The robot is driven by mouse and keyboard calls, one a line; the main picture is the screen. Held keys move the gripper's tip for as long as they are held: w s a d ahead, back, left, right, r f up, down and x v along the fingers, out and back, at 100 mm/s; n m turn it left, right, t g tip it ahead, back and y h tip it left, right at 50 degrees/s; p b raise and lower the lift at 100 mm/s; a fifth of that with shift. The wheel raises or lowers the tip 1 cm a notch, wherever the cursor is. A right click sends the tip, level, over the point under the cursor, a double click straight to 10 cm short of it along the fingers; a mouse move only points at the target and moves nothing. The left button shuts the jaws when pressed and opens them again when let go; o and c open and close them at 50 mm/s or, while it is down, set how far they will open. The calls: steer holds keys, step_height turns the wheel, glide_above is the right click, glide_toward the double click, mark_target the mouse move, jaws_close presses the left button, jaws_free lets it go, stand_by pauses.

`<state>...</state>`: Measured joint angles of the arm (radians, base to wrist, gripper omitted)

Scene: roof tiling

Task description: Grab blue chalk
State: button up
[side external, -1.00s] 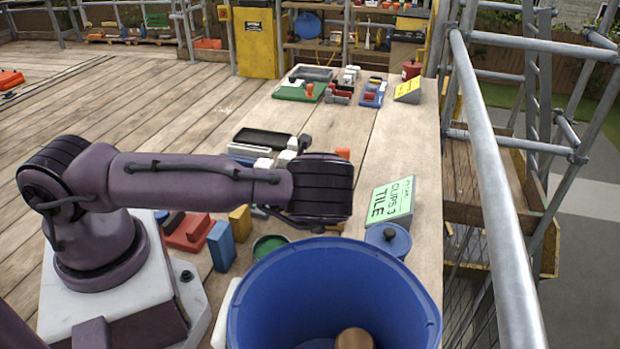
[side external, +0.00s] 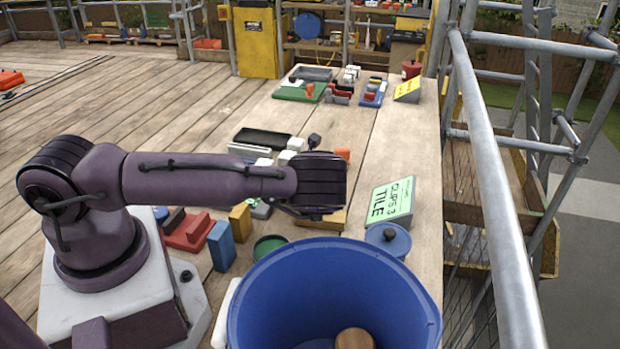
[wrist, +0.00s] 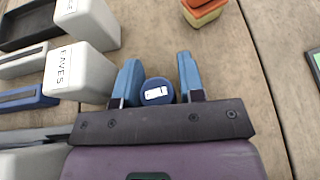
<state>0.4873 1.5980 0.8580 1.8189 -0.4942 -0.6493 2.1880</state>
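A blue round-topped object with a white label (wrist: 157,91), which looks like the blue chalk, stands between the fingers of my gripper (wrist: 158,78) in the wrist view. My gripper's two blue fingers are apart, one on each side of it. A narrow gap shows on the right; on the left the finger and the object look very close, and I cannot tell if they touch. In the side view my wrist hangs over the table and hides both the fingers and the blue object.
White blocks, one marked EAVES (wrist: 78,72), stand close left of my gripper. An orange-topped block (wrist: 203,10) lies ahead right. Bare planks lie to the right.

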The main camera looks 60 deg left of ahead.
steer(key=c, duration=0.5)
